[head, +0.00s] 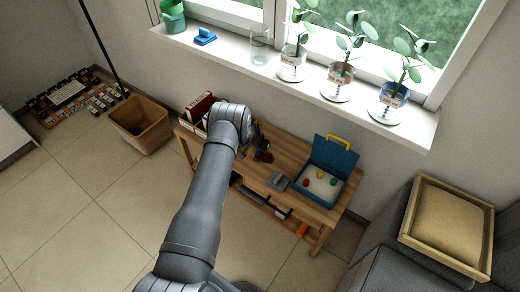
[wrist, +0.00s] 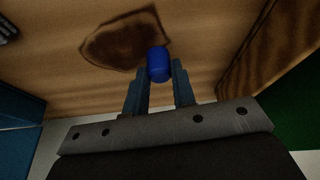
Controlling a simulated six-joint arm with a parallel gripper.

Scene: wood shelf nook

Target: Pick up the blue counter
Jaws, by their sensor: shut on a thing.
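The blue counter (wrist: 159,62) is a small, smooth blue piece at the tips of my gripper (wrist: 160,80) in the wrist view. The gripper is shut on it, with one finger on each side. Brown wood (wrist: 70,80) fills the view behind it; I cannot tell how far the counter is from that surface. In the head view my gripper (head: 263,152) is over the wooden bench (head: 265,178), and the counter cannot be made out there.
An open blue case (head: 336,158) with red, yellow and green pieces stands on the bench's right end. A grey object (head: 278,181) lies left of it. Red books (head: 198,108) stand at the left end. Potted plants (head: 339,80) line the windowsill (head: 225,50) above. A bin (head: 140,122) stands left.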

